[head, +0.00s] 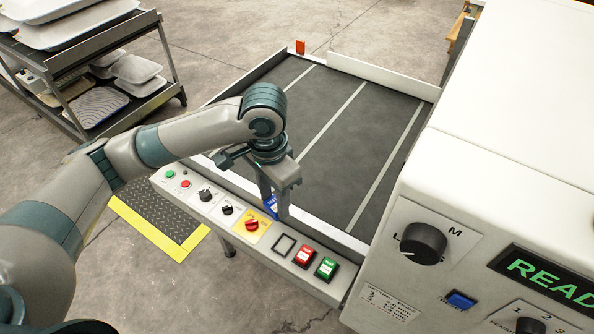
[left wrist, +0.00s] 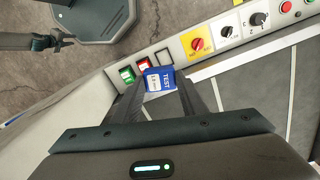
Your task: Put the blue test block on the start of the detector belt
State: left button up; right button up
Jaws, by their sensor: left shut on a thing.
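The blue test block (head: 271,206) is between the fingers of my left gripper (head: 274,205), mostly hidden by them in the head view. The belt is dark with pale cross stripes. I cannot tell whether the block touches anything below.
The control panel (head: 262,240) has knobs and red and green buttons along the belt's near side. A white detector housing (head: 480,180) with a "READY" display stands at the right. The belt surface looks clear.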

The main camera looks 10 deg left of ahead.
pick_arm(q)
jog(key=s+a+r+n, duration=0.2)
jog(key=a+r+n, duration=0.3)
jog(key=n, duration=0.2)
jog(key=shift+s+a, duration=0.25)
jog(key=shift+d, duration=0.15)
